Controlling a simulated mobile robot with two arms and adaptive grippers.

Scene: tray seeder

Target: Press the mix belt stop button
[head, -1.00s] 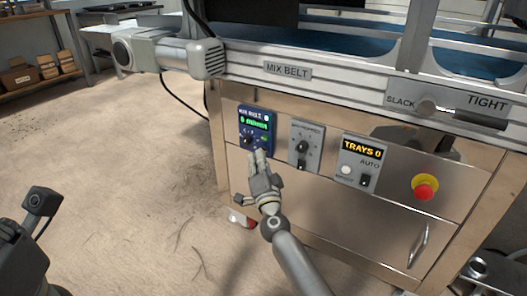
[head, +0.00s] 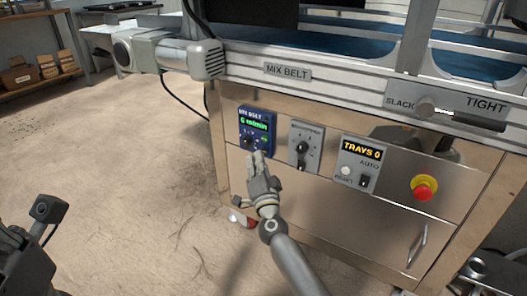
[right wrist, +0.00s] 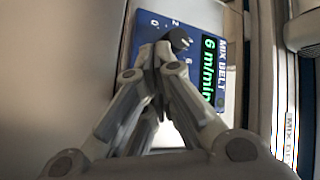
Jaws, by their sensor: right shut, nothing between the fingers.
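The blue mix belt control panel (head: 268,128) is on the upper left of the machine's steel front. Its green display reads 6 m/min. In the right wrist view the panel (right wrist: 205,18) shows sideways, with a dark knob (right wrist: 179,39) beside the number scale. My right gripper (head: 257,156) is shut and empty, its fingertips just below the panel's lower edge in the head view. In the right wrist view its fingers cover part of the panel, and I cannot tell whether they touch it. No stop button can be made out clearly. Part of my left gripper (head: 25,255) shows at lower left; its fingers are unclear.
Right of the panel are a grey knob box (head: 304,145), a trays counter box (head: 358,163) and a red emergency button (head: 424,189) on yellow. The conveyor frame (head: 350,86) overhangs these controls. Open floor (head: 130,190) lies left of the machine.

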